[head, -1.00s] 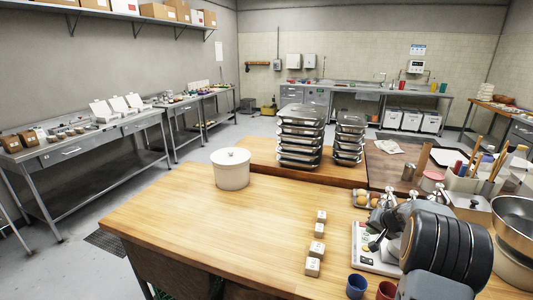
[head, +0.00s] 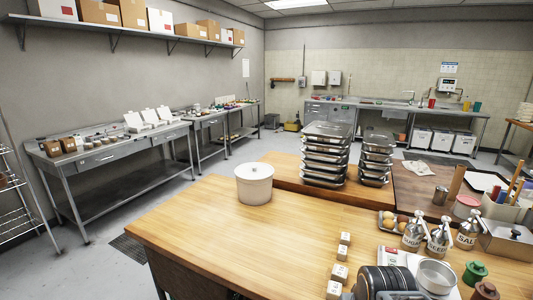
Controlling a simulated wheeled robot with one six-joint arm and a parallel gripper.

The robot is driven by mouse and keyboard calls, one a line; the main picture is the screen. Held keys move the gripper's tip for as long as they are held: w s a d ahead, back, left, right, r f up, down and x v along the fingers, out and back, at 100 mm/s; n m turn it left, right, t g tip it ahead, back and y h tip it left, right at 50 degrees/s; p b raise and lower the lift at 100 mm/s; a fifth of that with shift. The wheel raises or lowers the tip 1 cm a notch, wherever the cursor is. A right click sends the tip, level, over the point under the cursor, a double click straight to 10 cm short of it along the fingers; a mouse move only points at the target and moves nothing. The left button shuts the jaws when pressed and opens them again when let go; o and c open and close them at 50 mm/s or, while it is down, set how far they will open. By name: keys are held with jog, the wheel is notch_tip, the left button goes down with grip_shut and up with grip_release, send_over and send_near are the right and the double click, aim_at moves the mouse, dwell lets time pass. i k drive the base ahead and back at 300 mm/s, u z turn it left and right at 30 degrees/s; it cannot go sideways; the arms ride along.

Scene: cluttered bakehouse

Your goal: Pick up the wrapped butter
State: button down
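Several small pale wrapped blocks stand in a row on the wooden worktop (head: 210,232), right of its middle. They include a far block (head: 345,238), one closer (head: 339,273) and the nearest (head: 334,290). They carry small dark marks, too small to read, so I cannot tell which is the wrapped butter. A dark ribbed part of my arm shows at the bottom edge, just right of the nearest block. My gripper's fingers are not visible.
A white lidded tub (head: 254,184) stands at the worktop's back. Stacked metal trays (head: 325,155) are behind. Labelled bottles (head: 438,238), an egg tray (head: 392,222) and a metal bowl (head: 437,276) crowd the right. The worktop's left and middle are clear.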

aim_at(345, 237)
jog(key=u, duration=0.05)
jog(key=k, duration=0.5)
jog(key=u, duration=1.2)
jog(key=i, duration=0.95)
jog(key=z, duration=2.05)
jog(key=i, duration=0.5)
jog(key=z, duration=0.05)
